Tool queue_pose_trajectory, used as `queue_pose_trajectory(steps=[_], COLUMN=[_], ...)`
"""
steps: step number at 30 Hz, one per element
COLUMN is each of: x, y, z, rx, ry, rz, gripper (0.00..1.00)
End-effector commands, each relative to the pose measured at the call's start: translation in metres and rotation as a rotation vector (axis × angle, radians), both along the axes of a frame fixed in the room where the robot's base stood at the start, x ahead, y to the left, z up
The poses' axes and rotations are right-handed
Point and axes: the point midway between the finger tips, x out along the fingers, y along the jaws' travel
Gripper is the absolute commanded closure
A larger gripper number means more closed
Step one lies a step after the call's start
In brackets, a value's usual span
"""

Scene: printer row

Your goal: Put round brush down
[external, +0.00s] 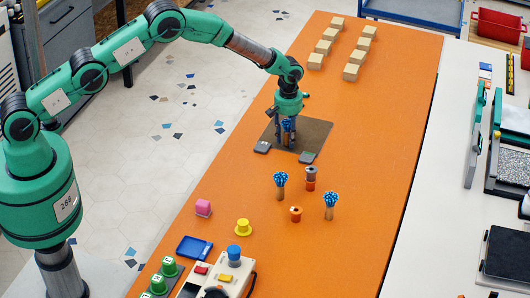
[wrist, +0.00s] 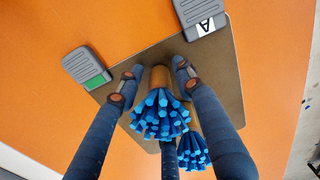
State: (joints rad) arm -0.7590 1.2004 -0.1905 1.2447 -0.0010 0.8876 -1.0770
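A round brush with a brown handle and blue bristles (wrist: 160,115) stands bristles up over the dark brown mat (external: 318,131), between my fingers. A second blue brush (wrist: 193,150) is close beside it, partly hidden by my finger. In the external view, blue bristles (external: 287,126) show among my fingers. My gripper (wrist: 157,72) is low over the mat with its fingers around the first brush. Narrow gaps show between the handle and the two fingertips in sight. The third finger's tip is hidden behind the bristles.
Two grey blocks, one with a green label (wrist: 86,66) and one marked A (wrist: 203,15), sit at the mat's edge. Several wooden blocks (external: 351,72) stand behind.

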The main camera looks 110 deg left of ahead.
Motion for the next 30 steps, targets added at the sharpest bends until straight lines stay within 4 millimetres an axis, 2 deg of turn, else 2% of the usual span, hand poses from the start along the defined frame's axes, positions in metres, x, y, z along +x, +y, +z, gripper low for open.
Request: queue_pose_trajectory(steps=[10,16,23,30], x=[0.0,0.0,0.001,0.001], y=[0.0,0.0,0.001,0.001], z=[0.001,0.011,0.039,0.079], rx=[0.0,0.001,0.001,0.001], ry=[0.0,-0.001,-0.002,-0.002], rz=[0.0,0.0,0.0,0.0], gripper=[0.6,0.6,0.6,0.6])
